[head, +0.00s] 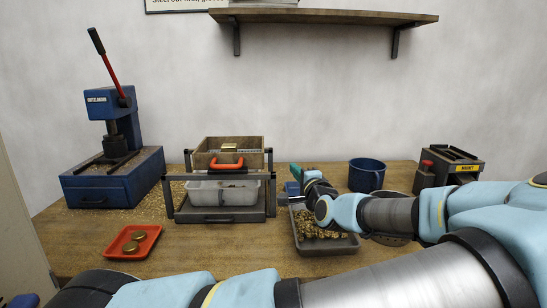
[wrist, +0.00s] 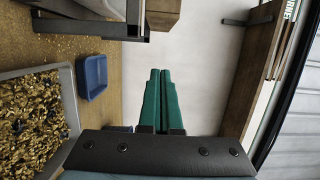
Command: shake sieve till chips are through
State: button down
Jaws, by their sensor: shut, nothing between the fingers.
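The sieve (head: 250,145) is a wooden box seated on a dark metal frame (head: 240,213) at mid-table, with an orange handle (head: 227,162) on its front. A brass-coloured piece (head: 229,148) shows at the sieve's opening; its mesh and contents are hidden. A translucent bin (head: 222,193) sits below the sieve. My gripper (head: 293,167) has green fingers and is to the right of the sieve, apart from it and its handle. In the wrist view the fingertips (wrist: 160,71) are together and empty, with a wooden corner (wrist: 163,8) beyond.
A grey tray of brass chips (head: 343,246) lies below my arm, with a small blue tray (wrist: 92,77) beside it. A blue mug (head: 367,176) and a magnet box (head: 455,166) stand right. A blue press (head: 112,175) and an orange dish (head: 152,232) are left. A shelf (head: 320,15) hangs above.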

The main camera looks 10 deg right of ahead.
aim_at(250, 161)
jog(key=w+a+p, duration=0.4)
jog(key=w+p, duration=0.1)
jog(key=w, duration=0.5)
jog(key=shift+w+a, duration=0.2)
jog(key=shift+a, duration=0.05)
jog(key=a, duration=0.4)
jog(key=w+a, duration=0.1)
jog(key=a, duration=0.1)
jog(key=shift+w+a+b, duration=0.1)
jog(key=shift+a+b, duration=0.2)
jog(key=shift+a, duration=0.05)
